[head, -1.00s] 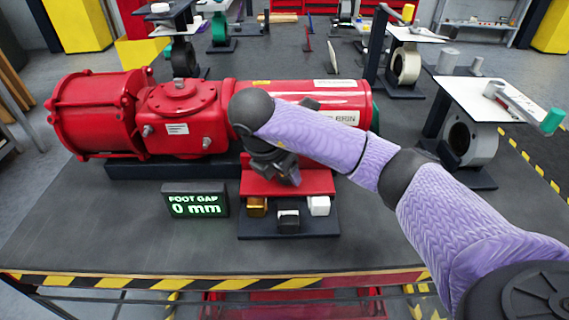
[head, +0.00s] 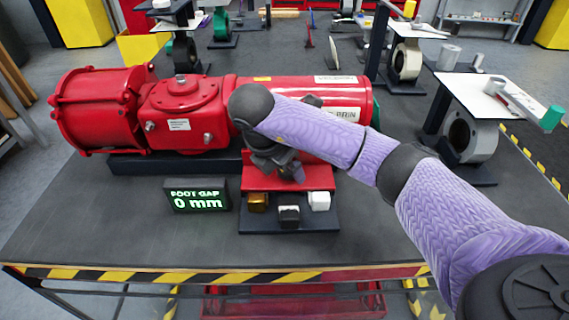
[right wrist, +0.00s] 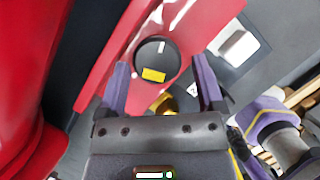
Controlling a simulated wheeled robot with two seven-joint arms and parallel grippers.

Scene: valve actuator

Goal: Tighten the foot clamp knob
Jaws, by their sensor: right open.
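The foot clamp knob is a black disc (right wrist: 157,55) with a yellow mark and a white line, on a red foot plate (right wrist: 120,52) in the right wrist view. In the head view the red foot plate (head: 315,180) sits in front of the actuator; my right arm and gripper hide the knob there. My right gripper (right wrist: 160,64) is open, with its two purple fingers on either side of the knob in the picture. Whether they touch it I cannot tell. In the head view my right gripper (head: 290,170) points down over the plate. My left gripper is not in view.
The red valve actuator (head: 180,92) lies along the table behind the plate. A display (head: 195,195) reads FOOT GAP 0 mm. Brass (head: 257,202), black (head: 289,217) and white (head: 319,201) blocks sit in front of the plate. The table front left is clear.

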